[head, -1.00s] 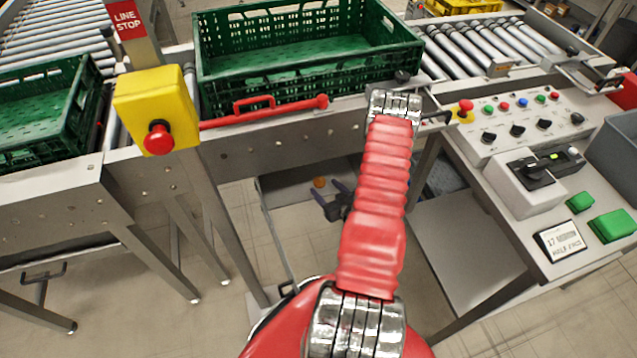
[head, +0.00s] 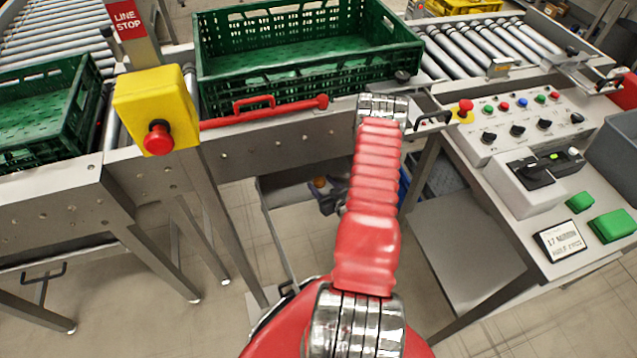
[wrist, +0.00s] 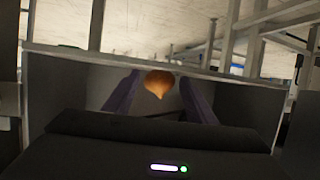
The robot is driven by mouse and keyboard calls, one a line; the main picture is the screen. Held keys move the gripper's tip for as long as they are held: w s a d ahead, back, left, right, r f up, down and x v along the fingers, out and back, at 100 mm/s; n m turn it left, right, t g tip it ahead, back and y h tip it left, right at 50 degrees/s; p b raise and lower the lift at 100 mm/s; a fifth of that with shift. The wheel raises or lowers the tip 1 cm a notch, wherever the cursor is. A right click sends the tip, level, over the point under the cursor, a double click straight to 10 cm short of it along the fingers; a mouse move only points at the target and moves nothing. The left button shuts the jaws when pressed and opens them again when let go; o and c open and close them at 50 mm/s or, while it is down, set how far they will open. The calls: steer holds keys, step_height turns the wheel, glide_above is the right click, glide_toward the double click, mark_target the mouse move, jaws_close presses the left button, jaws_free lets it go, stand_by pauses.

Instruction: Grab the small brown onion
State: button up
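The small brown onion (wrist: 160,84) shows in the wrist view between the tips of my two dark fingers. My gripper (wrist: 152,88) is open, with a gap visible on both sides of the onion. In the head view my gripper (head: 322,190) is low under the conveyor frame, partly hidden behind my red arm. I cannot tell how far the onion lies beyond the fingertips.
A grey tray or shelf (head: 285,188) surrounds the onion under the conveyor. Above are a green crate (head: 290,95), a red handle rail (head: 262,114) and a yellow stop box (head: 155,108). The control panel (head: 520,120) is at right. Metal legs (head: 205,235) stand at left.

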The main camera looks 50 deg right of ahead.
mark_target(322, 185)
steer(key=c, duration=0.9)
steer(key=shift+r, duration=0.15)
steer(key=shift+r, duration=4.9)
